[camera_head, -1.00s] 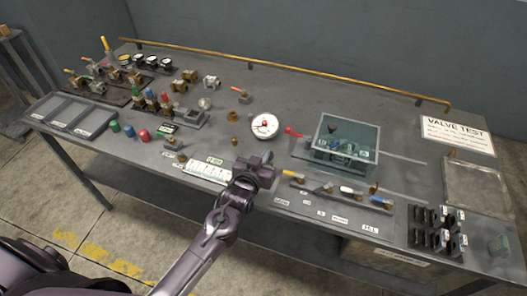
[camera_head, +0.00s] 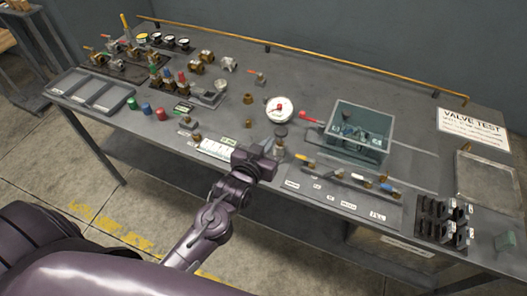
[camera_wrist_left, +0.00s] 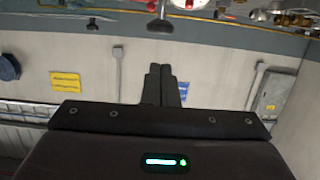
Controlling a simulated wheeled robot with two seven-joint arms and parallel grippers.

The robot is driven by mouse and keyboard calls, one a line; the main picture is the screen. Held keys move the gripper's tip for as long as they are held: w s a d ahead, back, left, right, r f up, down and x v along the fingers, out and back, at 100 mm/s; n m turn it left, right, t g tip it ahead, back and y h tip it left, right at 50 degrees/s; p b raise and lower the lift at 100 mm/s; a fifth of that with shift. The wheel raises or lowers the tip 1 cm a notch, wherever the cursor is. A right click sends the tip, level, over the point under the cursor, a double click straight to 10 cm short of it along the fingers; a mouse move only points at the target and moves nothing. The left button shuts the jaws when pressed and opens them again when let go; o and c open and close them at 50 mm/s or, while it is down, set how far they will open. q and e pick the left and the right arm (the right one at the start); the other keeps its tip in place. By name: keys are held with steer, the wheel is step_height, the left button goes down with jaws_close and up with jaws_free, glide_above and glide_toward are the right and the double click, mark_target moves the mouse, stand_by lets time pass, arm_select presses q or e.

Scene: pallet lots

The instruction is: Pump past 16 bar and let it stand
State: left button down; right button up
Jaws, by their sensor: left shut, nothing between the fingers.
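My left gripper (camera_head: 266,153) is at the front edge of the bench, beside the white label strip. Its fingers are together and empty, and they show closed in the left wrist view (camera_wrist_left: 160,85). Just beyond the fingertips stands a grey post with a dark round knob (camera_head: 280,131). A dark knob on a stem also shows in the wrist view (camera_wrist_left: 160,25), apart from the fingers. A round white gauge (camera_head: 279,109) with a red centre stands behind it; its reading is too small to tell. A red lever (camera_head: 311,116) points toward the clear-walled tank (camera_head: 372,118). My right gripper is out of view.
A row of coloured valve handles (camera_head: 345,175) lies right of the gripper. A black rack (camera_head: 442,222) stands at the front right. Grey trays (camera_head: 92,93) and several fittings crowd the left. A brass rail (camera_head: 300,53) runs along the back.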

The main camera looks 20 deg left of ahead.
arm_select(q)
steer(key=v, duration=0.2)
steer(key=shift+s+r, duration=0.2)
steer(key=shift+s, duration=0.1)
steer(key=shift+w, duration=0.1)
stand_by(0.5)
